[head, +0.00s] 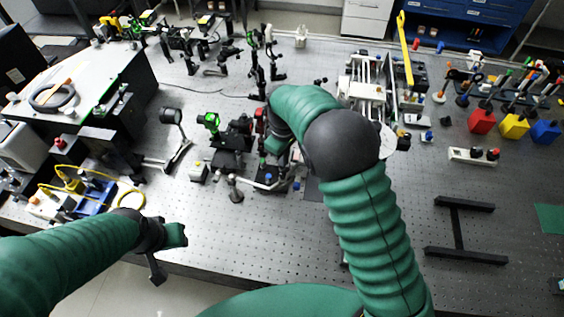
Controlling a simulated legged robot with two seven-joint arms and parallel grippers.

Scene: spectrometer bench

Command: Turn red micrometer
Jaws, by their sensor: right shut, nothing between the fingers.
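My right arm reaches up from the lower right and bends left. Its gripper (273,145) points down at the optical stages in the middle of the bench and is shut and empty; my own arm partly hides it. A small red part (262,120), which may be the red micrometer, shows just left of that gripper. I cannot tell whether they touch. My left gripper (168,256) hangs over the front left edge of the bench, away from the stages.
Black stages with a green-lit mount (211,121) stand left of my right gripper. A round black lamp-like part (171,116) stands further left. Red, yellow and blue holders (514,127) and a black H-shaped frame (459,230) are at right. The front middle of the bench is mostly clear.

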